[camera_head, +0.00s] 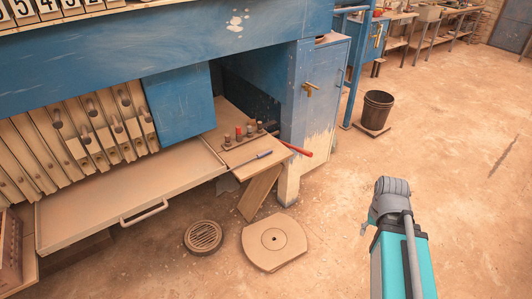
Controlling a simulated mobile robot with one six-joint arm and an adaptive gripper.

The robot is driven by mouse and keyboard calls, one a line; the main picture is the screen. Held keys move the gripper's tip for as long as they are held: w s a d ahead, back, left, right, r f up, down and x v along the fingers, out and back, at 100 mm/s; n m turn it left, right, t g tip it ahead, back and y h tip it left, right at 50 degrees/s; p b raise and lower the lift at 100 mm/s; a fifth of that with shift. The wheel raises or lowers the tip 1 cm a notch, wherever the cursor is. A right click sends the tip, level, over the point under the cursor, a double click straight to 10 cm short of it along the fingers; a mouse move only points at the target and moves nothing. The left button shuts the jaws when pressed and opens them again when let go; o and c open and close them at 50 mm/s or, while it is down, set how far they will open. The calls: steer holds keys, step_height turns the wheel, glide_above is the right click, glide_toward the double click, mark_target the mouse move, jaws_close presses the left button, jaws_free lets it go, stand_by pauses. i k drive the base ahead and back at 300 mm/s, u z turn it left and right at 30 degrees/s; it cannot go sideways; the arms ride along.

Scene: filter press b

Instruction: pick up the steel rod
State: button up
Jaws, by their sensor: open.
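A thin grey-blue rod-like piece (250,158) lies on the small wooden shelf at the right end of the blue press. It may be the steel rod, but it is too small to tell for sure. A red-handled tool (297,150) lies just right of it and sticks out past the shelf edge. My teal and grey arm shows at the lower right, well apart from the shelf. My gripper's fingers do not show.
A rack with several small pegs (248,136) stands behind the rod on the shelf (235,158). A tray with a handle (130,190) is to the left. A round plate (274,242) and a drain grate (203,237) lie on the floor.

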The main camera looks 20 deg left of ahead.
mark_target(260, 155)
steer(key=z, duration=0.05)
steer(key=i, duration=0.9)
steer(key=u, duration=0.1)
